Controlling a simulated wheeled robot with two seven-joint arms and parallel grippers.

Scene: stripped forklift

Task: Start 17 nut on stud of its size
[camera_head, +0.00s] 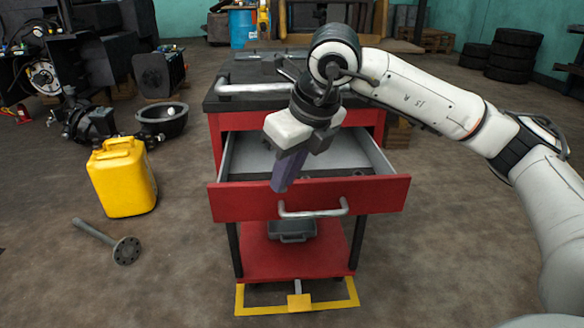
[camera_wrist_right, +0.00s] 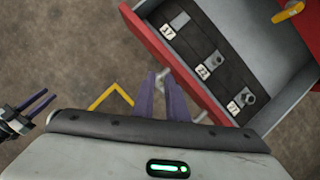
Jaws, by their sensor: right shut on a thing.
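My right gripper (camera_head: 283,175) points down over the front of the open red drawer (camera_head: 250,203), its purple fingers close together. It also shows in the right wrist view (camera_wrist_right: 160,95). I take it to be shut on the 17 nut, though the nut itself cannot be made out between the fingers. In the drawer, the dark insert (camera_wrist_right: 188,45) has labels 17, 22 and 27. Grey nuts stand at 22 (camera_wrist_right: 217,58) and 27 (camera_wrist_right: 249,96); at 17 only a flat grey patch (camera_wrist_right: 180,20) shows. My left gripper (camera_wrist_right: 42,101) has its purple fingers apart. No stud can be made out.
The red cart (camera_head: 270,258) has a dark top (camera_head: 222,103) and a grey tray (camera_head: 292,230) on its lower shelf. A yellow can (camera_head: 122,178) and a flanged shaft (camera_head: 110,242) are on the floor at left. Dark machine parts (camera_head: 100,60) stand behind.

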